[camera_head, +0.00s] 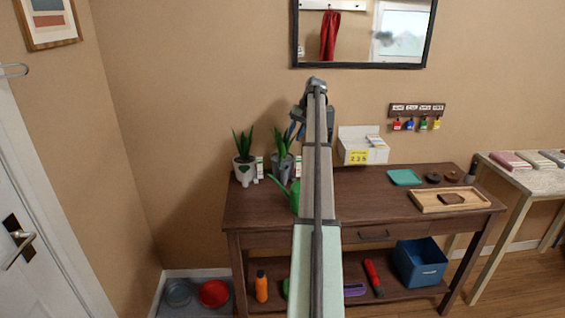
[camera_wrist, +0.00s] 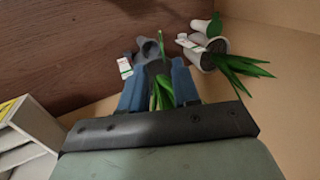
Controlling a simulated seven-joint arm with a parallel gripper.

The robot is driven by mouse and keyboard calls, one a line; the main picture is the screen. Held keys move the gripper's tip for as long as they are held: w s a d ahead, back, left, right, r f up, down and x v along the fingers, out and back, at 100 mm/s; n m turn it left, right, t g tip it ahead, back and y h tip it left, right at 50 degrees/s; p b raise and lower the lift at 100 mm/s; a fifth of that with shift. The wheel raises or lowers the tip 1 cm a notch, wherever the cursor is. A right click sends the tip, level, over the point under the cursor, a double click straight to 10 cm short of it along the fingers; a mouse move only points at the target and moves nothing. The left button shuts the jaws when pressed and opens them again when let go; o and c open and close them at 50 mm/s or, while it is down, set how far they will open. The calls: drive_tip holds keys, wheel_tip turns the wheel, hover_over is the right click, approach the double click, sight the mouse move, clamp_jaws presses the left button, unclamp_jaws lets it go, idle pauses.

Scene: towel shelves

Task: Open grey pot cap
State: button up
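The grey pot (camera_head: 283,168) stands on the left part of the dark wooden table and holds a green spiky plant. In the wrist view the grey pot (camera_wrist: 151,48) shows just beyond my fingers, with green leaves between them. I cannot make out a separate cap on it. My gripper (camera_wrist: 157,78) has two blue fingers spread apart, with no pot clamped between them. In the head view my gripper (camera_head: 299,118) is above the table near the plant's leaves, mostly hidden by my arm.
A white pot (camera_head: 245,169) with a plant stands left of the grey pot. A green watering can (camera_head: 294,196) is close in front, partly behind my arm. A white box (camera_head: 362,148) stands right of my arm. A wooden tray (camera_head: 449,199) lies farther right.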

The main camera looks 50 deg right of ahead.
sight(280, 163)
drive_tip(key=x, duration=1.3)
drive_tip(key=shift+f, duration=0.35)
clamp_jaws()
